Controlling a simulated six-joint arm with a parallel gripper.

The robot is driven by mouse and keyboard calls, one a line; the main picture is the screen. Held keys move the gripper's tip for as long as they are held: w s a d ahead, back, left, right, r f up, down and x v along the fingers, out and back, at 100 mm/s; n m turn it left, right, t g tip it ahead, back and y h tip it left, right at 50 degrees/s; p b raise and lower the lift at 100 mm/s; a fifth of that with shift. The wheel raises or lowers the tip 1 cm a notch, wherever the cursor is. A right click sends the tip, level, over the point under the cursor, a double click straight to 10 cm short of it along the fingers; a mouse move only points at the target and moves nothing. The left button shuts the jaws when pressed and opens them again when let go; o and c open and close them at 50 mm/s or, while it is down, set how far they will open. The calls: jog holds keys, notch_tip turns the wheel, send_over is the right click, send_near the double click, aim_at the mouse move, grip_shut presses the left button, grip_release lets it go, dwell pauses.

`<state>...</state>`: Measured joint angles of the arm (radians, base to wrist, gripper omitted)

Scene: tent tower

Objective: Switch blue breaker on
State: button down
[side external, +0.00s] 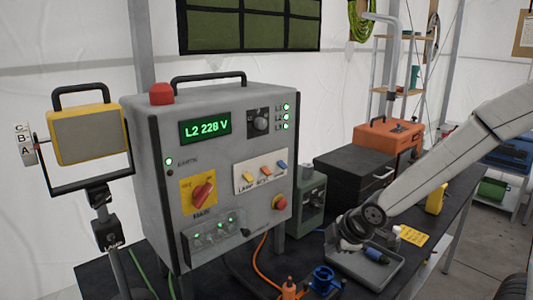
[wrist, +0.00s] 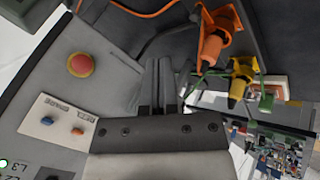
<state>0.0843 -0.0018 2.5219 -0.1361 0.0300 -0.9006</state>
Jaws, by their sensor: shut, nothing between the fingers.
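The blue breaker (side external: 282,167) is the rightmost of three small levers on the white plate of the grey cabinet (side external: 218,110), beside an orange breaker (side external: 266,171) and a yellow one (side external: 249,176). In the wrist view the blue breaker (wrist: 47,120) and orange breaker (wrist: 78,131) show at the left; the yellow one is not visible there. I cannot tell the blue lever's position. My gripper (wrist: 158,62) is shut and empty, apart from the breakers. In the side view my arm's end is to the right of the cabinet, and its fingertips are not clear.
A red stop button (side external: 280,202) sits below the breakers, and a red rotary switch (side external: 203,192) is left of them. A dark case (side external: 350,163) and a grey tray (side external: 362,270) are on the bench. Orange (wrist: 211,42) and yellow connectors (wrist: 240,78) show in the wrist view.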

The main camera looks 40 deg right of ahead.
notch_tip(320, 180, up, 2)
jog(key=w+d+r+n+t, duration=0.1)
jog(key=w+d+n+t, duration=0.15)
jog(key=n, duration=0.35)
jog(key=n+t, duration=0.6)
jog(key=n, duration=1.3)
send_near(282, 165)
jog(key=shift+s+d+f+y, duration=0.15)
jog(key=shift+s+d+f, duration=0.05)
jog(key=shift+s+f, duration=0.3)
jog(key=shift+s+d+f+y, duration=0.15)
jog(key=shift+s+d+f, duration=0.1)
jog(key=shift+s+f, duration=0.2)
jog(key=shift+w, duration=0.2)
jog(key=shift+x, duration=4.85)
jog(key=shift+s+r+g, duration=0.1)
jog(key=shift+r+g, duration=0.05)
jog(key=shift+g, duration=0.65)
jog(key=shift+s+r+g, duration=0.1)
jog(key=shift+g, duration=0.65)
